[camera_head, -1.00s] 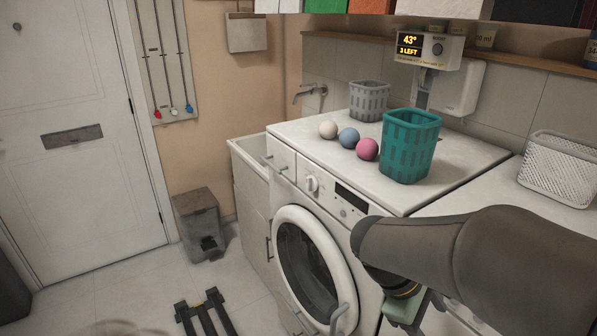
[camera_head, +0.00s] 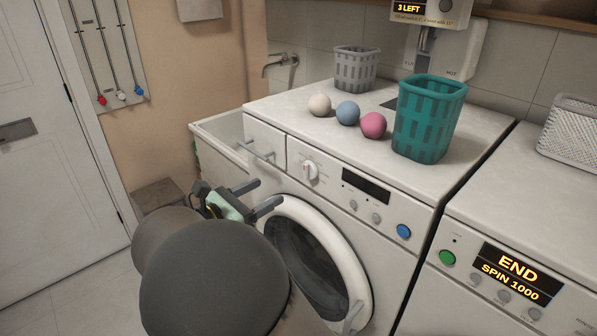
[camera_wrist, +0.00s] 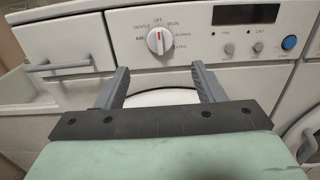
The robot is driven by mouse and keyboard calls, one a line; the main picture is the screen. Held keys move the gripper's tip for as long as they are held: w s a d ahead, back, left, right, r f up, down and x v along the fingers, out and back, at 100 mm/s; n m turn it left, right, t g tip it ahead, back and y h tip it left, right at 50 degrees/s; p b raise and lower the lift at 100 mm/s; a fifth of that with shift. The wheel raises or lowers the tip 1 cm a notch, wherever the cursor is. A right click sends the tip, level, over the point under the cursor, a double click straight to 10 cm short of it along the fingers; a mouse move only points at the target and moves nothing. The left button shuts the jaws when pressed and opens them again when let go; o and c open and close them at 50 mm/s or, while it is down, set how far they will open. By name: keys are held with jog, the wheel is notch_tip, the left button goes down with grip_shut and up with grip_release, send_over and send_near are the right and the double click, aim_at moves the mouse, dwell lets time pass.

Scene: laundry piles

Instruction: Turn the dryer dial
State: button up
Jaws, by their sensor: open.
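The dryer dial (camera_head: 310,171) is a round white knob with a red mark, on the front panel of the left white machine, the dryer (camera_head: 330,215). In the wrist view the dial (camera_wrist: 158,40) sits upper middle, ringed by labels including OFF, GENTLE and AIR. My gripper (camera_head: 266,194) is open and empty, in front of the dryer, left of and a little below the dial. In the wrist view the fingers (camera_wrist: 160,69) point toward the panel, with the dial between and beyond their tips, apart from them.
A drawer with a bar handle (camera_head: 256,152) is left of the dial; a dark display (camera_head: 366,186) and a blue button (camera_head: 403,231) are right. The round door (camera_head: 335,240) is below. Balls and a teal basket (camera_head: 428,118) stand on top. The right machine's display (camera_head: 518,273) reads END SPIN 1000.

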aim_at(304, 171)
jog(key=p+x, duration=0.1)
jog(key=x, duration=1.1)
jog(key=shift+a, duration=0.1)
jog(key=shift+c, duration=0.2)
jog(key=c, duration=0.9)
